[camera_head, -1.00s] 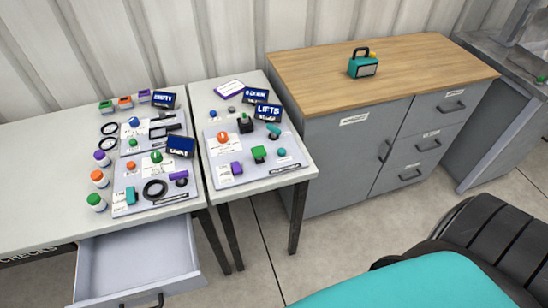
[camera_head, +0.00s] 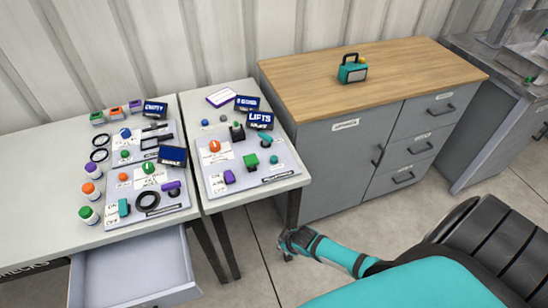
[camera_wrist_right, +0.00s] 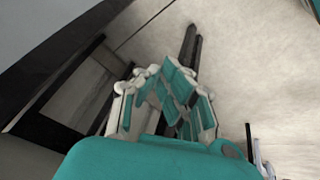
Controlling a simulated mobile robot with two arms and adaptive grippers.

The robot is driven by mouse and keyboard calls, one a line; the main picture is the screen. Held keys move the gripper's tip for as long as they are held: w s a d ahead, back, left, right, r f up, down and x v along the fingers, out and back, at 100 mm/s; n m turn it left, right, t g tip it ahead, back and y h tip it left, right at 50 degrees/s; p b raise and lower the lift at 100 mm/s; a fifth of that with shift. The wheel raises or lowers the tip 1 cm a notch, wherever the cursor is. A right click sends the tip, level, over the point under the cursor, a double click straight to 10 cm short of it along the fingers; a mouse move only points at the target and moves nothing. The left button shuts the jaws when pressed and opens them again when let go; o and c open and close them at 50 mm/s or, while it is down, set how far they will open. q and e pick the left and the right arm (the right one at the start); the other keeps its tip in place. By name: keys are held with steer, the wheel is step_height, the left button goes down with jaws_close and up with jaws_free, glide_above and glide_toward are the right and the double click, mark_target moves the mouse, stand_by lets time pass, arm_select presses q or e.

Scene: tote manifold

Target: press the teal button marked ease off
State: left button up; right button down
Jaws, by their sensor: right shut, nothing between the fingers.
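The right control panel (camera_head: 225,180) lies on the narrow table, with a small round teal button (camera_head: 273,159) at its right side. Another teal control (camera_head: 264,139) with a lever-like shape sits behind it. A teal block (camera_head: 124,207) sits on the front left panel. The label lettering is too small to read, so I cannot tell which is marked ease off. My right gripper (camera_head: 286,246) is low in front of the narrow table's right leg, apart from the panel. In the right wrist view its fingers (camera_wrist_right: 172,82) are shut and empty, with floor beyond. My left gripper is out of view.
The narrow table (camera_head: 246,94) carries several controls and blue signs close together. An open drawer (camera_head: 135,272) juts out at the front left. A grey cabinet (camera_head: 345,165) with a wooden top stands right of the table, carrying a teal box (camera_head: 352,73). Floor is clear in front.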

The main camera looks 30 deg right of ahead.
steer(key=w+a+r+n, duration=0.1)
steer(key=w+r, duration=0.2)
steer(key=r, duration=0.3)
steer(key=w+a+r+n+t, duration=0.1)
steer(key=w+r, duration=0.2)
steer(key=r, duration=0.3)
steer(key=w+a+r+t+y, duration=0.1)
steer(key=w+r, duration=0.2)
steer(key=r, duration=0.3)
steer(key=shift+w+a+r+n, duration=0.2)
steer(key=shift+a+r+n, duration=0.15)
steer(key=shift+r+n, duration=0.05)
step_height(320, 180, up, 14)
steer(key=n+t+h, duration=0.1)
steer(key=n+t, duration=0.1)
glide_above(272, 159)
steer(key=shift+f, duration=0.15)
step_height(272, 159, down, 7)
steer(key=b, duration=0.8)
steer(key=shift+f, duration=0.75)
